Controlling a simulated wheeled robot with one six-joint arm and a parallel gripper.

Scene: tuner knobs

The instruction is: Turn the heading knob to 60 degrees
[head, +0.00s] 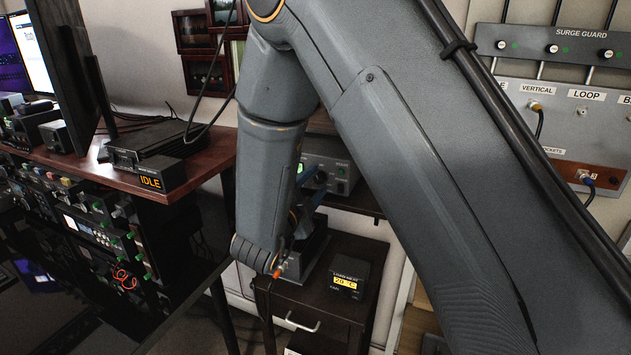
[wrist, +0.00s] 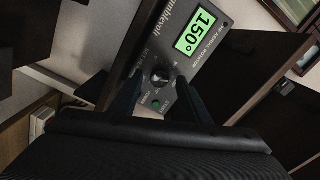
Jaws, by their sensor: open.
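The rotator box (wrist: 207,52) is a grey unit with a lit green display (wrist: 202,30) that reads 150°. In the wrist view its panel appears tilted. The heading knob (wrist: 160,76) is a small dark round knob below the display. My gripper (wrist: 158,92) is open, with one dark finger on each side of the knob in the picture. I cannot tell whether either finger touches it. In the head view the grey box (head: 340,176) shows partly behind my arm, with my gripper (head: 309,184) in front of its panel.
A green button (wrist: 155,103) sits close to the knob, between the fingers. In the head view a small black meter (head: 347,277) with a yellow readout stands on a dark cabinet (head: 316,303) below. A wooden desk (head: 205,160) with equipment is at left.

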